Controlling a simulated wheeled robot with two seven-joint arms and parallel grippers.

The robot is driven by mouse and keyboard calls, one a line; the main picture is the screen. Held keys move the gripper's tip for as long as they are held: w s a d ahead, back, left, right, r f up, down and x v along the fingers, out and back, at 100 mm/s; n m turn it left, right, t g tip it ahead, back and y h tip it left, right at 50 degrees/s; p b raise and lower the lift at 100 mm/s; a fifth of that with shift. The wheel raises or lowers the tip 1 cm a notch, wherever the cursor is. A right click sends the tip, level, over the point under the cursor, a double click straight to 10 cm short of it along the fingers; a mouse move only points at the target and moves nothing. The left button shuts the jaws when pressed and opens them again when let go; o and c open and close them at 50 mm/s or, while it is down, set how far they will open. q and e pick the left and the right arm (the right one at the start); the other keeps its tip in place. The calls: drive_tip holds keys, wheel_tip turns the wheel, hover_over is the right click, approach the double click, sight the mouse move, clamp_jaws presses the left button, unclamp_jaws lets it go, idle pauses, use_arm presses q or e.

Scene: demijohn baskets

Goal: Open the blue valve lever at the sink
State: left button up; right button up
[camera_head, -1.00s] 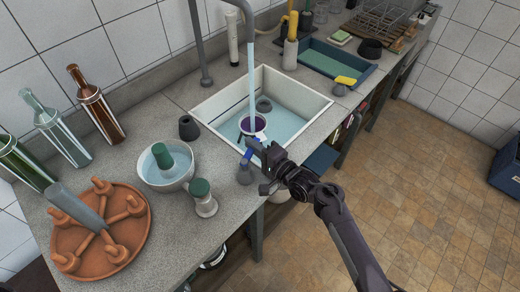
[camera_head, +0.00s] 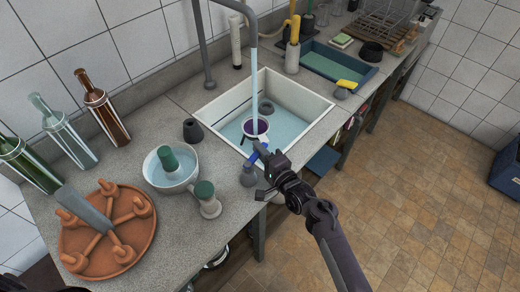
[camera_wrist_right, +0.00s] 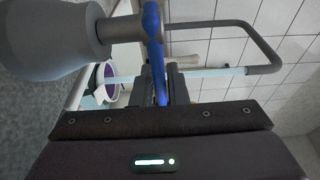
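The blue valve lever (camera_head: 261,147) is at the front edge of the sink (camera_head: 318,108), beside a grey valve body (camera_head: 248,174). In the right wrist view the lever (camera_wrist_right: 156,55) runs down between my fingers, and the grey valve body (camera_wrist_right: 50,38) is at upper left. My right gripper (camera_head: 264,156) is at the lever; its fingers (camera_wrist_right: 160,88) flank it closely and look shut on it. A pale blue stream (camera_head: 254,85) falls from the grey spout pipe (camera_head: 232,6) into a purple-filled funnel (camera_head: 256,127) in the sink.
Several bottles (camera_head: 62,132) line the wall. A blue tray (camera_head: 340,66) is right of the sink.

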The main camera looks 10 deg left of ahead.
drive_tip(key=o, duration=0.3)
drive_tip(key=b+v, duration=0.1)
drive_tip(key=v, duration=0.7)
idle(0.5)
